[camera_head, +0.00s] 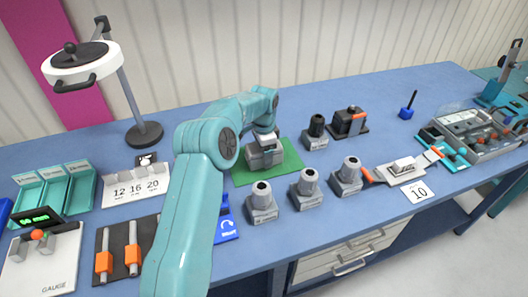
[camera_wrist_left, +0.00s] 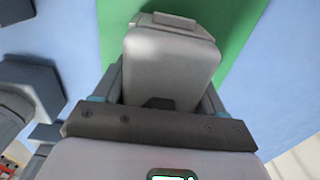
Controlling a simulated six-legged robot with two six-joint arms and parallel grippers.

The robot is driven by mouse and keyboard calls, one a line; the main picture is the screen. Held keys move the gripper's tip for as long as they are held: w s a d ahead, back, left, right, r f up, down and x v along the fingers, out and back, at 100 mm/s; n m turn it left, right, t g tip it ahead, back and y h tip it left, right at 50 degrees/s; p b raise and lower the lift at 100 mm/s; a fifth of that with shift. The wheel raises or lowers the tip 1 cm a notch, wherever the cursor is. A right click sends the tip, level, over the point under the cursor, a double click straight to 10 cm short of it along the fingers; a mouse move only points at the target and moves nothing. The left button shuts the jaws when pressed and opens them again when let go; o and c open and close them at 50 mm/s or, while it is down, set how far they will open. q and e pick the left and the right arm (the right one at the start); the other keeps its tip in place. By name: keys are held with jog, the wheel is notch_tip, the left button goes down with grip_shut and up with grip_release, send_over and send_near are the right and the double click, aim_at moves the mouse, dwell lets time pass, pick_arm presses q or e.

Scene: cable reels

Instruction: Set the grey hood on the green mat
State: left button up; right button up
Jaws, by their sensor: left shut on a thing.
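The grey hood (camera_head: 265,158) is a boxy grey housing over the green mat (camera_head: 288,155). In the wrist view the hood (camera_wrist_left: 170,60) points away from me between my fingers, with the mat (camera_wrist_left: 238,22) behind it. My left gripper (camera_head: 264,137) is shut on the hood from above, its fingers (camera_wrist_left: 160,95) on either side. I cannot tell for sure whether the hood's underside touches the mat. My arm hides part of the mat's left side. My right gripper is not in view.
A black block with an orange part (camera_head: 349,121) is behind right. A magnifier lamp (camera_head: 145,133) stands back left, and green trays (camera_head: 55,190) sit left.

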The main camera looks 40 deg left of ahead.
pick_arm(q)
jog(key=o, duration=1.3)
jog(key=shift+w+r, duration=0.1)
jog(key=shift+r, duration=0.2)
notch_tip(320, 180, up, 8)
jog(key=shift+r, duration=0.1)
notch_tip(320, 180, up, 8)
jog(key=p, duration=0.1)
jog(key=shift+f+p, duration=0.25)
jog(key=shift+p, duration=0.1)
jog(key=shift+s+d, duration=0.1)
jog(key=shift+s, duration=0.1)
